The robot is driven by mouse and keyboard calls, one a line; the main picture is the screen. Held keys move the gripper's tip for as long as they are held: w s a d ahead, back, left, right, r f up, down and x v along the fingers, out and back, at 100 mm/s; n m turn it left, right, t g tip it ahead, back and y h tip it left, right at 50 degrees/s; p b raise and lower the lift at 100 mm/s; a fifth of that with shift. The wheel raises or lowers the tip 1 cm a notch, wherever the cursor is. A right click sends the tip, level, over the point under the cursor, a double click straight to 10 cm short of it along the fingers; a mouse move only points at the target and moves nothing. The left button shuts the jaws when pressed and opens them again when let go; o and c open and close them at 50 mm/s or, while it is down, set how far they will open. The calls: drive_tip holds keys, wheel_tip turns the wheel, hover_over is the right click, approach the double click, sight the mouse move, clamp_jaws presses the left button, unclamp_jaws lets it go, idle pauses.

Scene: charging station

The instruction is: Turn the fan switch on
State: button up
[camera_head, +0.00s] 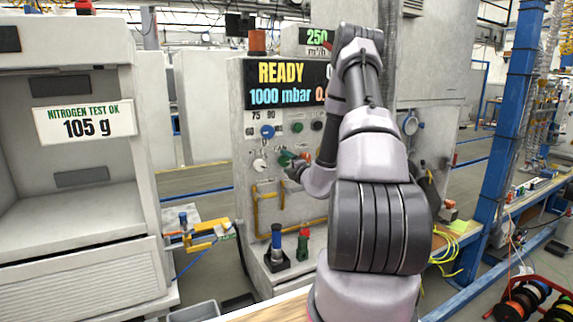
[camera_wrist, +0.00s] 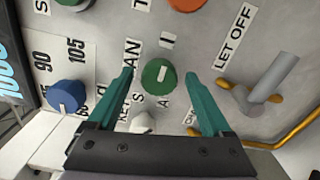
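A round green knob (camera_wrist: 158,75) with a pale mark on its face sits on the grey panel in the wrist view. A label ending in "AN" stands beside it, partly hidden by a finger; I take this knob for the fan switch. My gripper (camera_wrist: 159,79) is open, its two teal fingers on either side of the knob with a gap on both sides. In the head view my gripper (camera_head: 287,160) is at the front of the control panel (camera_head: 245,185), below the "READY" display, and the green knob cannot be told apart from the fingers there.
Close by on the panel are a blue knob (camera_wrist: 66,96), a white knob (camera_wrist: 143,122), an orange knob (camera_wrist: 187,3) and a grey lever (camera_wrist: 272,85) by "LET OFF". A yellow pipe (camera_wrist: 300,132) runs below. A white cabinet (camera_head: 80,265) stands to the left.

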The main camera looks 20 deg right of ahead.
drive_tip(key=s, duration=1)
drive_tip(key=shift+s+d, duration=0.15)
drive_tip(key=shift+s, duration=0.25)
drive_tip(key=shift+r, duration=0.1)
